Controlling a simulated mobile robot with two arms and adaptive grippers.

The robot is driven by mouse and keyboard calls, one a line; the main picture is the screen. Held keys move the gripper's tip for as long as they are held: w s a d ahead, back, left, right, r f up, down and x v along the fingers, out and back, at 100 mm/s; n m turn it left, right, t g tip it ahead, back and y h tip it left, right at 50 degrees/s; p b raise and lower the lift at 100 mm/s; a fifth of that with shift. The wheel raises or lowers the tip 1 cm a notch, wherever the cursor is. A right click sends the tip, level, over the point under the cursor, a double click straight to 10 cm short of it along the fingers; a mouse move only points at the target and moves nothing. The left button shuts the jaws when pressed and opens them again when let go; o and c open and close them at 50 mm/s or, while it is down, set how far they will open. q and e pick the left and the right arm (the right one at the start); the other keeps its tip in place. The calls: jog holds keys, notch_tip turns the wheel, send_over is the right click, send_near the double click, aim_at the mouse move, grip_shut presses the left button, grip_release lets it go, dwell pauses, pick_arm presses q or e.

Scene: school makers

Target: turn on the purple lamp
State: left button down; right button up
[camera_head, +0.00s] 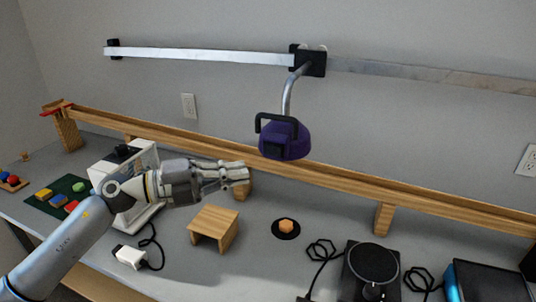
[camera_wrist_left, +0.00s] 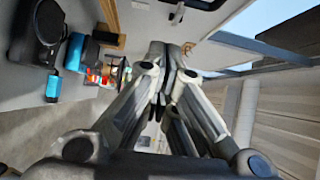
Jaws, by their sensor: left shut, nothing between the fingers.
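The purple lamp (camera_head: 285,144) hangs from a curved silver arm (camera_head: 289,88) on the wall rail. It has a black handle (camera_head: 272,121) at its front, and a dark block shows on its lower side. I cannot tell from the picture whether it is lit. My left gripper (camera_head: 247,173) is shut and empty. It is to the left of the lamp and lower in the picture, apart from it. The left wrist view shows the same fingers closed together (camera_wrist_left: 175,65); the lamp is not clearly seen there. My right gripper is not in view.
A long wooden beam (camera_head: 330,176) runs along the back of the grey bench. A white machine (camera_head: 133,161) is behind my left arm.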

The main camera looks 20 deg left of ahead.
aim_at(273, 150)
pick_arm(q)
jog(key=w+d+p, duration=0.3)
jog(key=w+d, duration=0.1)
jog(key=w, duration=0.3)
jog(key=shift+d, duration=0.35)
jog(key=shift+w+d+p, duration=0.15)
jog(key=shift+w+p, duration=0.05)
jog(key=shift+p, duration=0.1)
jog(key=shift+s, duration=0.1)
